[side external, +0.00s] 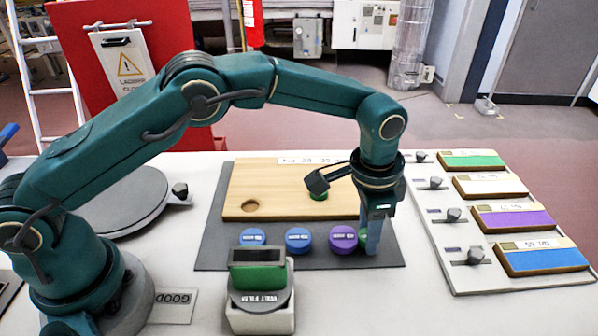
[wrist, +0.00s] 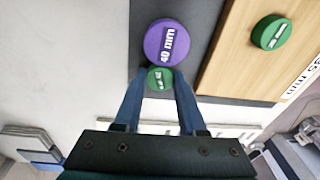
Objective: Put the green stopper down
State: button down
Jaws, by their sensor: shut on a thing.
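My gripper (side external: 374,243) points down at the right end of the dark mat (side external: 300,258). It is shut on a small green stopper (wrist: 159,79), which is partly hidden behind a finger in the side view. The held stopper is right beside the larger purple stopper (side external: 343,239), marked 40 mm in the wrist view (wrist: 166,43). I cannot tell whether they touch, or whether the held one rests on the mat.
Two blue stoppers (side external: 298,240) (side external: 252,237) stand left of the purple one on the mat. The board has an empty round hole at its left. A gauge with a dark display (side external: 258,270) stands in front. A panel with knobs and coloured blocks (side external: 505,215) lies to the right.

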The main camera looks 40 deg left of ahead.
jog(key=shift+f, duration=0.15)
jog(key=shift+c, duration=2.4)
grip_release()
